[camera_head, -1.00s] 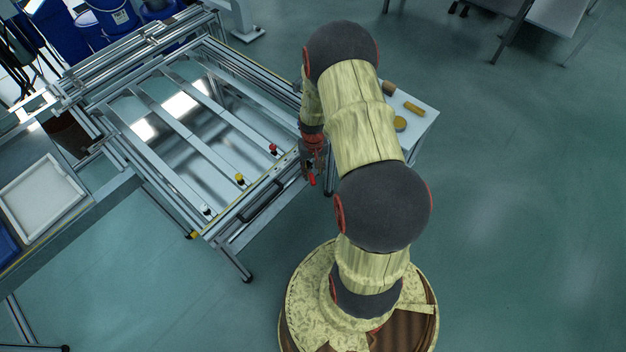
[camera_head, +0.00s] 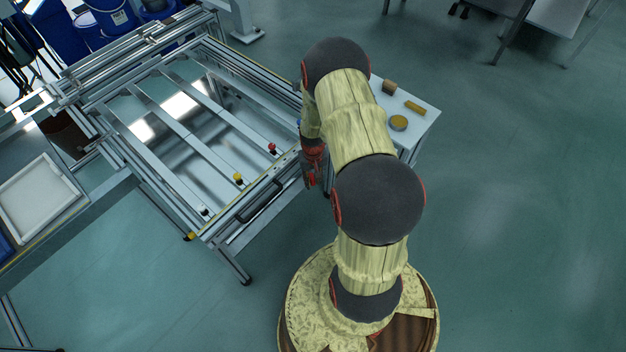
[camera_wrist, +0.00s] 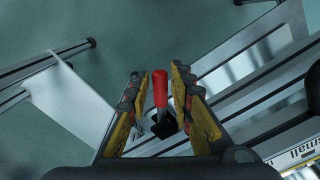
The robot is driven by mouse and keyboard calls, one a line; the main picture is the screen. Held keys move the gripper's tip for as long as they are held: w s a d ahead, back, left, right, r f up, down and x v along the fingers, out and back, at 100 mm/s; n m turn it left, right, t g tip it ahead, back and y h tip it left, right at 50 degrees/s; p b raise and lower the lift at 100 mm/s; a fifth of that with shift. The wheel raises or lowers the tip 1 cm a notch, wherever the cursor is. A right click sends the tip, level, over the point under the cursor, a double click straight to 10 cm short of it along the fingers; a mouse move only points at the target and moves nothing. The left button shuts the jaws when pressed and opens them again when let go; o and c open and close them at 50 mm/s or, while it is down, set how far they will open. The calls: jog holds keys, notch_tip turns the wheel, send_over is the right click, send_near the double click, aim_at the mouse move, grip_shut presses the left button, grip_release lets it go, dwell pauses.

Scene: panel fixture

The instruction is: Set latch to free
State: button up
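The latch (camera_wrist: 160,90) has a red handle on a dark base, fixed at the panel frame in the wrist view. My gripper (camera_wrist: 158,74) is open, with one yellow-and-dark finger on each side of the red handle. Gaps show between the handle and both fingers, so it does not look gripped. In the head view my gripper (camera_head: 311,172) is at the near right corner of the panel fixture (camera_head: 220,236). My arm hides part of that corner. I cannot read any latch position marking.
White (camera_head: 203,211), yellow (camera_head: 238,178) and red (camera_head: 272,148) knobs stand along the fixture's near side, beside a black handle (camera_head: 262,202). A small white table (camera_head: 424,122) with several small items stands right of my arm. Open floor lies to the right.

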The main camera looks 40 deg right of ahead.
grip_shut()
jog(key=shift+d, duration=0.1)
dwell(0.7)
jog(key=d+n+p, duration=0.2)
jog(key=d+n, duration=0.6)
jog(key=n, duration=0.6)
jog(key=shift+w+d, duration=0.25)
jog(key=shift+w, duration=0.1)
dwell(0.4)
jog(key=shift+o, duration=1.6)
grip_release()
